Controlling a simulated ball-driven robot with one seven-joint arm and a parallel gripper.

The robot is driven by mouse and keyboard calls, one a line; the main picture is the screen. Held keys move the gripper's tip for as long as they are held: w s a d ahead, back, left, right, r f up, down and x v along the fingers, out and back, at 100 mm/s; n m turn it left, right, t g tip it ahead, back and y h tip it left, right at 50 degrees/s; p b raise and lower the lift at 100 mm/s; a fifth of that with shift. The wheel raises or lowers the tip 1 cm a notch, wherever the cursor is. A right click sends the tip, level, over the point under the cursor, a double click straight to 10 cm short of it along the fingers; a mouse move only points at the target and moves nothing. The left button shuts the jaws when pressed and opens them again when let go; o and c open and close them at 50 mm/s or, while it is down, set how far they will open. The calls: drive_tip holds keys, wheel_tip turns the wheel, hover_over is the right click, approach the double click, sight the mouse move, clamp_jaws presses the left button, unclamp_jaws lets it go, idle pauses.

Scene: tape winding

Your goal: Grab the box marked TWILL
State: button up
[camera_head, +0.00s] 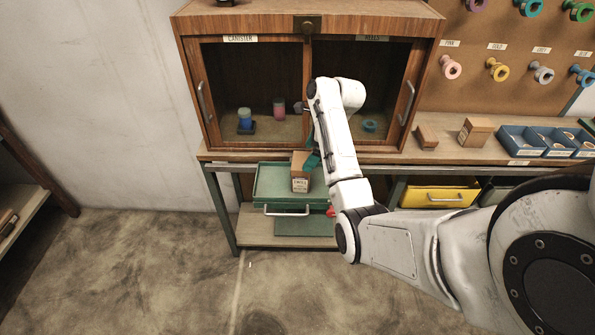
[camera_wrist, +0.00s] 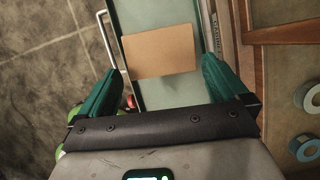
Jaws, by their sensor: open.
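A small brown cardboard box (camera_head: 300,172) with a white label stands in the pulled-out green drawer (camera_head: 262,183); the label's text is too small to read surely. In the wrist view the box's plain top (camera_wrist: 160,50) lies ahead between the fingers. My gripper (camera_wrist: 160,72) is open, with green fingers on either side of the box and gaps showing at both sides. In the head view my gripper (camera_head: 313,160) is at the box's right, partly hidden by my arm. How far the fingertips are above the box I cannot tell.
Two more boxes, one a small carton (camera_head: 475,132), and blue trays (camera_head: 525,142) are at the right. A yellow drawer (camera_head: 430,196) is below.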

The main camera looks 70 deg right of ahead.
sight(299, 170)
drive_tip(key=x, duration=0.9)
drive_tip(key=c, duration=0.7)
